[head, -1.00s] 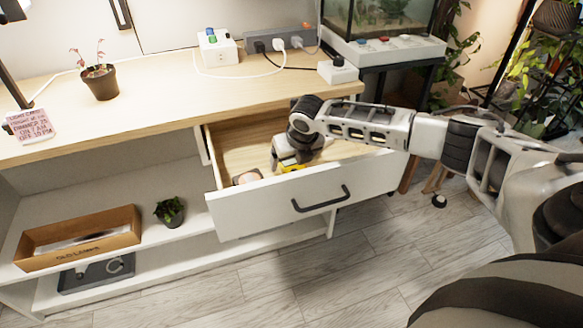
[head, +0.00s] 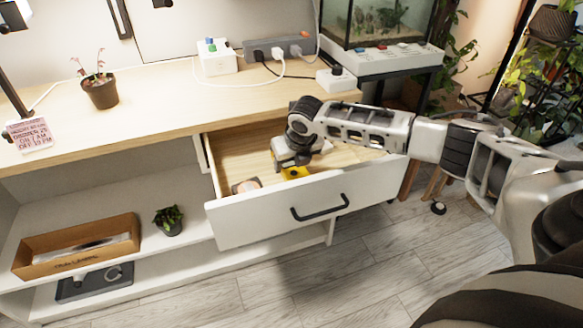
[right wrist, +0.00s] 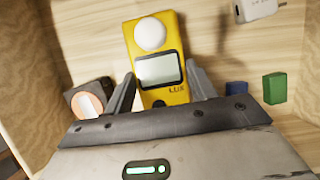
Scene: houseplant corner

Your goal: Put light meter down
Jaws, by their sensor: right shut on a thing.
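The gripper and meter are inside the open drawer (head: 275,213). I cannot tell whether the meter touches the drawer bottom. My left gripper is not in view.
In the drawer are a dark box with a pale disc (right wrist: 88,103), a blue block (right wrist: 236,89), a green block (right wrist: 274,88) and a white plug-like piece (right wrist: 257,8). The drawer's wooden bottom around the meter is mostly bare. The tabletop (head: 170,95) is above.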

